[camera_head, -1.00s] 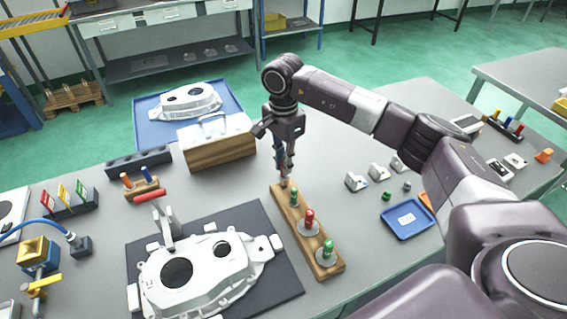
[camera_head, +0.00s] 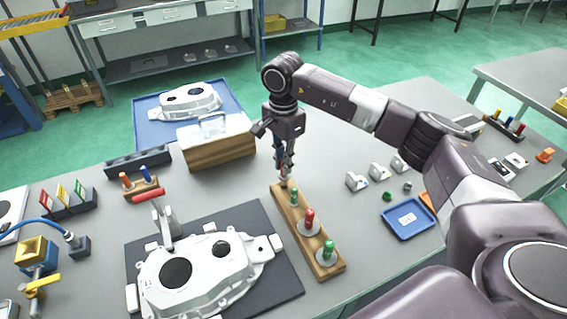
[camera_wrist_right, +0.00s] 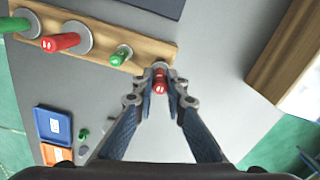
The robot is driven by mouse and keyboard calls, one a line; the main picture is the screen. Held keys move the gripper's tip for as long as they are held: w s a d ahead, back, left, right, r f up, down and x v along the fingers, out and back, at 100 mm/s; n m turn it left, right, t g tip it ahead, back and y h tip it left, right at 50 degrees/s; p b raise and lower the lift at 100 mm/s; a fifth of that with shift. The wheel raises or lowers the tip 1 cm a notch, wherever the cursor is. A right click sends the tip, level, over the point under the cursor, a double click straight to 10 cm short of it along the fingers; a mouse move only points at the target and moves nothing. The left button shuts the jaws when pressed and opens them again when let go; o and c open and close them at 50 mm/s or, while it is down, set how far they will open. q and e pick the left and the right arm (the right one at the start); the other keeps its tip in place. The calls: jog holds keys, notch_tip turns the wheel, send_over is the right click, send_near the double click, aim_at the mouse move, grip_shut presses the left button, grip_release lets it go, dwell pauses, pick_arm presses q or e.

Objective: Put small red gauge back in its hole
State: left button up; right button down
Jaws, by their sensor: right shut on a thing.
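The small red gauge (camera_wrist_right: 160,80) is between the fingertips of my right gripper (camera_wrist_right: 160,92) in the right wrist view. In the head view my right gripper (camera_head: 285,172) points down at the far end of the wooden gauge block (camera_head: 325,262). The gripper is shut on the gauge, whose lower end is over or at that end of the block. I cannot tell whether it is in the hole. The block also holds a small green gauge (camera_head: 294,197), a larger red gauge (camera_head: 309,217) and a larger green gauge (camera_head: 328,250). My left gripper is not in view.
A casting (camera_head: 200,275) with a red-handled clamp (camera_head: 150,196) lies on a dark mat left of the block. A wooden box (camera_head: 220,150) stands behind. A blue tray (camera_head: 392,231) and small parts lie to the right, with bare tabletop between.

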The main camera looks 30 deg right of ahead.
jog(key=shift+f+b, duration=1.65)
jog(key=shift+f, duration=0.4)
jog(key=c, duration=1.9)
grip_release()
jog(key=shift+r, duration=0.1)
notch_tip(320, 180, up, 12)
jog(key=shift+f, duration=0.1)
